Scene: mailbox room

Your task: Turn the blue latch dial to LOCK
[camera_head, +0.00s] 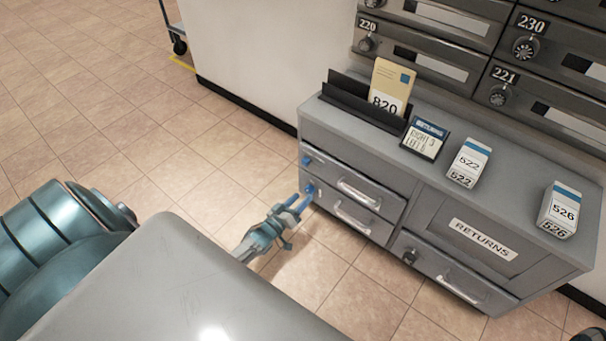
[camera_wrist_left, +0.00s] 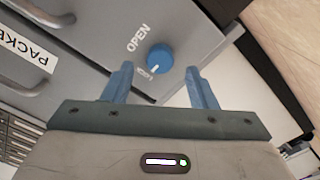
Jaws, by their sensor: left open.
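The blue latch dial (camera_wrist_left: 160,57) is on the grey cabinet front in the left wrist view. The word OPEN is printed beside it, and smaller, partly hidden lettering lies by its lower left edge. A white mark shows on its lower side. My left gripper (camera_wrist_left: 160,80) is open, its two blue fingers on either side of the dial's line, apart from it as far as I can tell. In the head view the left gripper (camera_head: 297,205) is beside the lower drawer's blue dial (camera_head: 310,188). My right gripper is not in view.
The grey cabinet (camera_head: 452,187) has another blue dial (camera_head: 306,160) above, drawer handles and a RETURNS panel (camera_head: 483,238). Card stacks (camera_head: 468,162) and a sign (camera_head: 425,138) stand on top. Mailboxes line the wall.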

